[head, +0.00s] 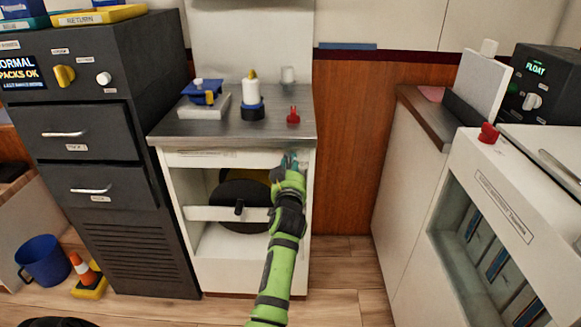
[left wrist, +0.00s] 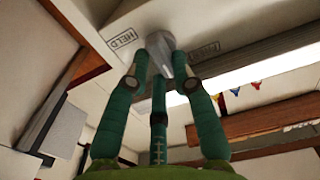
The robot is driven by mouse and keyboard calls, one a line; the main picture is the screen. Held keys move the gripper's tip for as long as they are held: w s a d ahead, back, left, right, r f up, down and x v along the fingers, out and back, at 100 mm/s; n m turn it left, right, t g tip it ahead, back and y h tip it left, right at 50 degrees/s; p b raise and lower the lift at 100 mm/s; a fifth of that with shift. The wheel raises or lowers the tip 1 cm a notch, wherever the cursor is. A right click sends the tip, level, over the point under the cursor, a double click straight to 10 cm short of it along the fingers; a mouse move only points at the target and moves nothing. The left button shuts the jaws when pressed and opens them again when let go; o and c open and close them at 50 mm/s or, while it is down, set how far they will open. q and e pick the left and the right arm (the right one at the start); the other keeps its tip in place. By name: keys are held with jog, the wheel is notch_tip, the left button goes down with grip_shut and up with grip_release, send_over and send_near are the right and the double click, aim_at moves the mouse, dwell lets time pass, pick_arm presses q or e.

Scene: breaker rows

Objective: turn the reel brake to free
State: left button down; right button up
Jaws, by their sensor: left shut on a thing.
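My left gripper (head: 290,162), on a green arm, is at the upper right of the white reel cabinet's front (head: 305,215). In the left wrist view its teal fingers (left wrist: 165,78) are shut on a grey knob, the reel brake (left wrist: 181,66). A label reading HELD (left wrist: 122,39) is left of the knob, and a fainter label (left wrist: 205,50), hard to read, is to its right. The fingers partly cover the knob, so I cannot tell exactly where it points. In the head view the hand hides the knob. A dark reel (head: 238,190) sits inside the cabinet behind a white bar (head: 205,213).
A blue-based white bottle (head: 252,98) and a red knob (head: 293,116) stand on the grey countertop (head: 190,128). A dark drawer cabinet (head: 75,165) stands left, a white glass-fronted unit (head: 470,185) right. A blue mug (head: 42,262) and orange cone (head: 82,267) are lower left.

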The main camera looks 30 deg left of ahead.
pick_arm(q)
jog(key=c, duration=1)
grip_release()
jog(key=shift+c, duration=0.2)
jog(key=shift+r+m+p, duration=0.15)
jog(key=shift+m+p, duration=0.6)
jog(key=shift+m, duration=0.35)
jog(key=s+d+f+m+p, duration=0.1)
jog(key=s+d+m+p, duration=0.3)
jog(key=s+m, duration=0.15)
jog(key=s+d+f+m+g+h+p, duration=0.25)
jog(key=f+m+h+p, duration=0.2)
jog(key=f, duration=0.85)
jog(key=s+f+m+g+h+p, duration=0.2)
jog(key=s+f+m+h+p, duration=0.1)
jog(key=s+f, duration=0.7)
jog(key=shift+s+a+f, duration=0.15)
jog(key=shift+f, duration=0.2)
